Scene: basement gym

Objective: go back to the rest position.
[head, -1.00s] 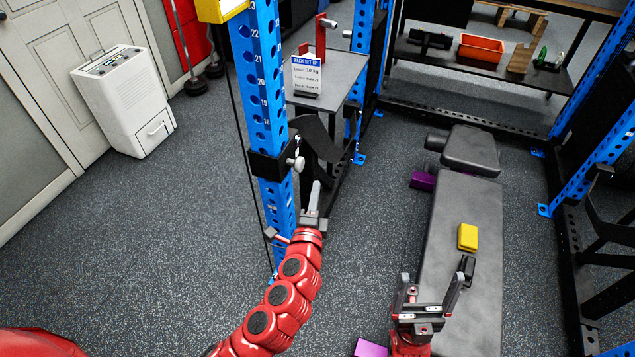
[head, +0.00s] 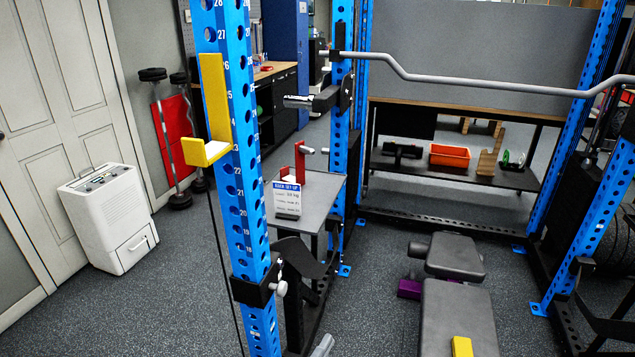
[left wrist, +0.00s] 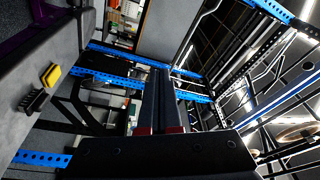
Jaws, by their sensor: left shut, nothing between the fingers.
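My left gripper (head: 323,346) shows only as a grey fingertip at the bottom edge of the head view, just right of the blue rack upright (head: 240,190). In the left wrist view its two dark fingers (left wrist: 162,72) lie together, shut with nothing between them. My right gripper is out of view.
A black J-hook (head: 262,285) sticks out from the upright. A grey bench (head: 455,310) with a yellow block (head: 461,347) stands to the right. A small table (head: 325,195) holds a sign (head: 287,199). A bar (head: 480,85) spans the rack behind.

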